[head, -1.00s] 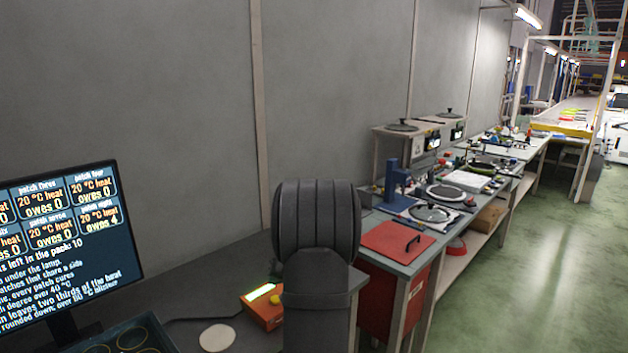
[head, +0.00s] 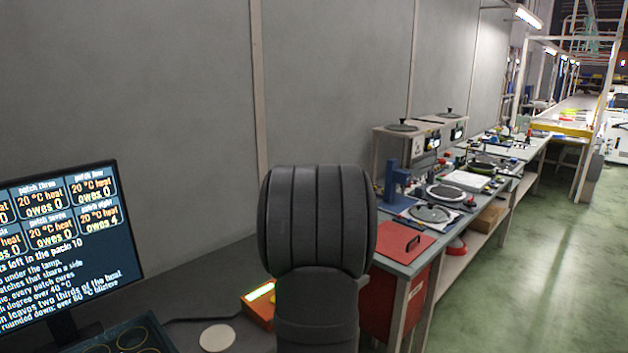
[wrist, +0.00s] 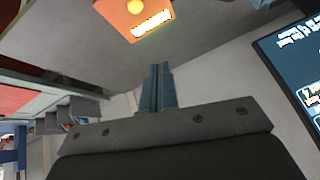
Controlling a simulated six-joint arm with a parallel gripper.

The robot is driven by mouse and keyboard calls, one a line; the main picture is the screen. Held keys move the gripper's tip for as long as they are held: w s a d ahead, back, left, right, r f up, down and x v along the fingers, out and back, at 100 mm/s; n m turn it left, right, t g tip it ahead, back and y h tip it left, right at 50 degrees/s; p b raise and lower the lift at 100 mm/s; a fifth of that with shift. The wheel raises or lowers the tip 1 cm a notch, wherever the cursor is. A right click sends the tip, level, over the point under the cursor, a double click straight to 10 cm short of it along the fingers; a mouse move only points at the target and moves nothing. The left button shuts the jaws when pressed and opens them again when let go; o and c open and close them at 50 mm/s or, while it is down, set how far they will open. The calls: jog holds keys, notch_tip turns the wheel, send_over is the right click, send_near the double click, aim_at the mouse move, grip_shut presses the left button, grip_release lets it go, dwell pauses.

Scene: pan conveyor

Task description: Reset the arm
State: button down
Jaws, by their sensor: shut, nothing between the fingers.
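My gripper (wrist: 158,88) shows in the wrist view as two blue-grey fingers pressed together, shut and empty. They point over the bare grey table top. In the head view the dark, ribbed end of my arm stands in the middle and hides the fingers.
A monitor (head: 70,250) with heat readings stands at the left, above a dark panel with rings (head: 125,338). A white disc (head: 217,338) and an orange box (head: 260,303) with a lit display lie on the table. A bench with a red board (head: 404,244) and pans stands to the right.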

jog(key=s+d+r+n+h, duration=0.2)
jog(key=s+d+r, duration=0.1)
jog(key=d+r, duration=0.1)
jog(key=a+x, duration=0.1)
jog(key=x, duration=0.9)
jog(key=w+d+v, duration=0.1)
jog(key=v, duration=0.9)
jog(key=s+a+f+n+g+h, duration=0.1)
jog(key=s+a+f+n+g, duration=0.1)
jog(key=a+f+n, duration=0.2)
jog(key=a+f, duration=0.2)
jog(key=a, duration=0.1)
jog(key=shift+n+g, duration=0.3)
jog(key=shift+n, duration=0.1)
jog(key=shift+a, duration=0.1)
dwell(4.4)
